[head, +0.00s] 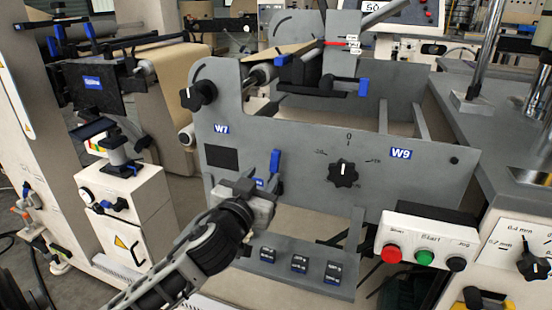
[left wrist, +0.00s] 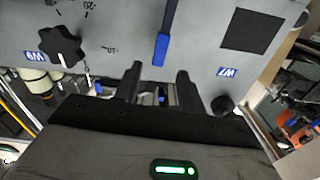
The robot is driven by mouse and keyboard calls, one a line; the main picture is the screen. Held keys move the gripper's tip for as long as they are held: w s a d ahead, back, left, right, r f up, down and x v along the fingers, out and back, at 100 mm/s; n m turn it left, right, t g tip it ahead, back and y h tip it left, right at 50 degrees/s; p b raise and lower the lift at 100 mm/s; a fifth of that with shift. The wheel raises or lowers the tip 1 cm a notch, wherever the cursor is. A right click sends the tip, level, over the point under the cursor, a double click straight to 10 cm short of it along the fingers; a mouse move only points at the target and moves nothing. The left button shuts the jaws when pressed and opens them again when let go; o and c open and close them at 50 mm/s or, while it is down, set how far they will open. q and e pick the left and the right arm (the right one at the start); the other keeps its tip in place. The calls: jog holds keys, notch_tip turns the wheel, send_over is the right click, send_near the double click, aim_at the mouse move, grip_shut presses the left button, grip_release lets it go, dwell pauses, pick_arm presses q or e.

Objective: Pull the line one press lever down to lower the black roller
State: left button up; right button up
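A lever with a blue handle (head: 275,162) stands upright on the front of the grey panel (head: 300,165), right of the W7 label. My left gripper (head: 262,185) is just below and in front of it. In the left wrist view, turned upside down, the blue handle (left wrist: 161,48) shows between the two spread black fingertips (left wrist: 159,75). The gripper is open, and I cannot tell whether it touches the lever. A black roller-like part (head: 308,92) sits at the top of the panel, partly hidden by frame parts. My right gripper is not in view.
A black star knob (head: 343,173) is on the panel right of the lever, and another knob (head: 198,95) is at its upper left. A button box (head: 425,243) with red, green and black buttons is at the lower right. A ledge with black switches (head: 298,265) lies below.

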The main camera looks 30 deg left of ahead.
aim_at(274, 162)
pick_arm(q)
jog(key=x, duration=0.9)
grip_shut()
